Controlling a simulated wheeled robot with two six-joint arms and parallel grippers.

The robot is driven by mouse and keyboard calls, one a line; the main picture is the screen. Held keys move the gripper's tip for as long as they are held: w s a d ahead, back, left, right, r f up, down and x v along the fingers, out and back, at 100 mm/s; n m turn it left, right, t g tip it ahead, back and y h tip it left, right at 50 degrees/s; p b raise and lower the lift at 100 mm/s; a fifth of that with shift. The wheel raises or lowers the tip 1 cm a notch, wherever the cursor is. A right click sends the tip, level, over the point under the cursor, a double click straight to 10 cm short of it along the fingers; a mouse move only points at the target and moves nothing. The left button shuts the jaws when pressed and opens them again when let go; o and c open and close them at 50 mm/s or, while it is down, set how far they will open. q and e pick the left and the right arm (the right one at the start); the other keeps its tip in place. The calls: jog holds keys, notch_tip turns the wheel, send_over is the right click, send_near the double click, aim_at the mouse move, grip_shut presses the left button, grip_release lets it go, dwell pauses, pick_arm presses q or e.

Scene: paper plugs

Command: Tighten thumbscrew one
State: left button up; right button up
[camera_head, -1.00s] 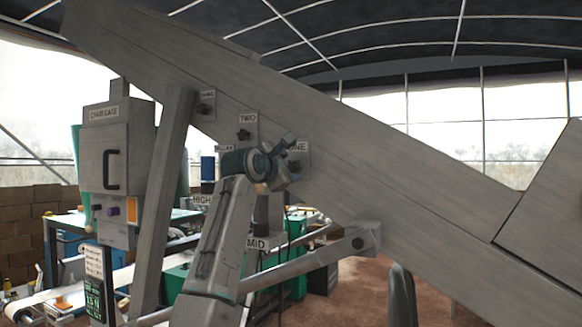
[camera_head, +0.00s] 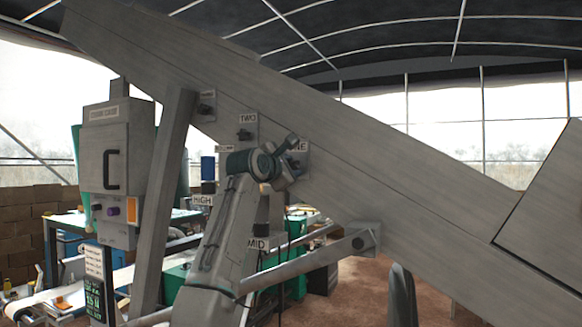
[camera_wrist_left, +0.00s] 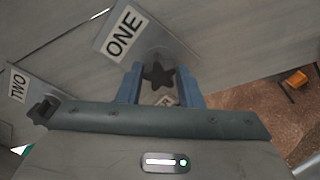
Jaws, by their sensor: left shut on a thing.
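Thumbscrew one is a dark star-shaped knob (camera_wrist_left: 158,76) on a grey plate under the label ONE (camera_wrist_left: 124,32) in the left wrist view. My left gripper (camera_wrist_left: 160,85) has its two blue fingers on either side of this knob and is shut on it. In the head view, my left gripper (camera_head: 288,160) is at the plate marked ONE (camera_head: 301,147) on the sloping grey beam, and it hides the knob there. My right gripper is not in view.
The plate marked TWO (camera_head: 247,119) with its own knob sits up the beam to the left, and another plate (camera_head: 206,96) is higher still. A grey control box (camera_head: 104,150) and a slanted post (camera_head: 163,190) stand left of my arm.

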pick_arm(q)
jog(key=m, duration=2.4)
jog(key=shift+m, duration=0.4)
jog(key=o, duration=1)
jog(key=shift+c, duration=0.2)
